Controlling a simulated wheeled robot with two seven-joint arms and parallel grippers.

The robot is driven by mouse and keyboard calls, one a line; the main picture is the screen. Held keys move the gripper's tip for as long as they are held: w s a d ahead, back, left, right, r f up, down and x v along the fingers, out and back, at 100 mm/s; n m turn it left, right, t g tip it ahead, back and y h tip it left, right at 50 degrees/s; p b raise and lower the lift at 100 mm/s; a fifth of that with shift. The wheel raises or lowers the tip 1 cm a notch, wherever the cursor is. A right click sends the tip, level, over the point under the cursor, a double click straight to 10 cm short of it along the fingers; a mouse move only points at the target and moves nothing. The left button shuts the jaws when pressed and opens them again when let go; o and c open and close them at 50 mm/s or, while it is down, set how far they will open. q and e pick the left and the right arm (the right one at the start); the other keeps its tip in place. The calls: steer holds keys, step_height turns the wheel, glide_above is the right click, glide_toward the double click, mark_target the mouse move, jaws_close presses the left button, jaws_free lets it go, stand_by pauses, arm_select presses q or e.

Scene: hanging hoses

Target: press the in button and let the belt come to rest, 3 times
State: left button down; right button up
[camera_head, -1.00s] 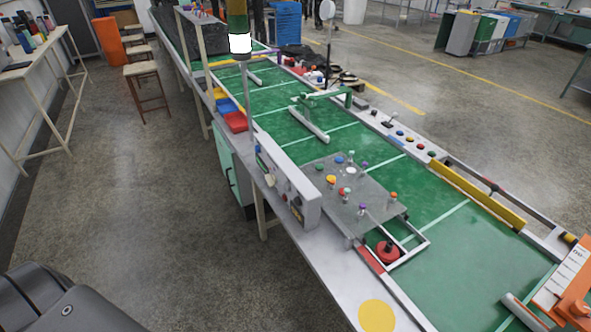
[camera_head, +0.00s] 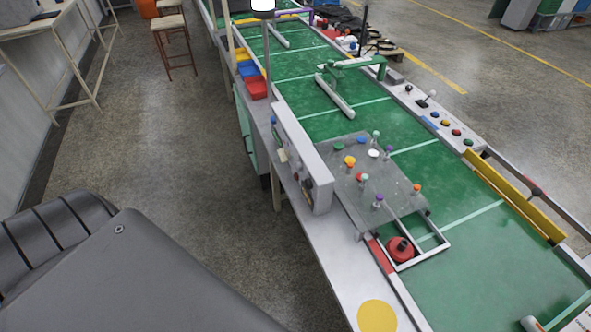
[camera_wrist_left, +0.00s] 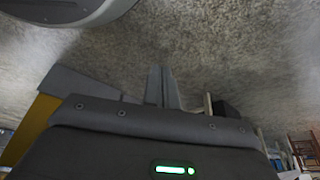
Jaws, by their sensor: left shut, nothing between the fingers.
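The green belt (camera_head: 455,265) with pale cross stripes runs from the lower right to the top of the head view. A row of coloured buttons, including a red button (camera_head: 456,132) and a green button (camera_head: 467,142), sits on the far rail's panel. A grey control box (camera_head: 303,160) stands on the near rail; its face is partly hidden. No legible label shows which button is the in button. My left gripper (camera_wrist_left: 164,88) shows shut and empty in the left wrist view, above the grey floor and away from any button. My right gripper is out of view.
A grey plate (camera_head: 345,198) with coloured pegs sits over the belt, beside a red round part (camera_head: 400,248) in a frame. A yellow guard (camera_head: 515,198) edges the far side. Open floor (camera_head: 190,140) lies left.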

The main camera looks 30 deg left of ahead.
arm_select(q)
steer(key=w+a+r+n+t+b, duration=0.1)
steer(key=w+a+r+t+b, duration=0.15)
steer(key=w+r, duration=0.4)
steer(key=w+a+r+n+t+b, duration=0.1)
steer(key=w+a+r+t, duration=0.2)
steer(key=w, duration=0.7)
steer(key=w+a+r+t+b, duration=0.1)
steer(key=w+r+t, duration=0.4)
steer(key=w, duration=0.4)
steer(key=w+a+r+t+b, duration=0.1)
steer(key=a+r+t, duration=0.1)
steer(key=r, duration=0.7)
steer(key=w+a+r+t+h+b, duration=0.1)
steer(key=r+t, duration=0.4)
steer(key=r, duration=0.5)
steer(key=w+a+r+m+t+b, duration=0.1)
steer(key=w+a+r+t+b, duration=0.1)
steer(key=r, duration=0.8)
steer(key=a+t+b, duration=0.1)
steer(key=a, duration=0.1)
steer(key=shift+a+r+t, duration=0.15)
steer(key=shift+a+t, duration=0.2)
steer(key=shift+a, duration=0.05)
steer(key=shift+b, duration=0.3)
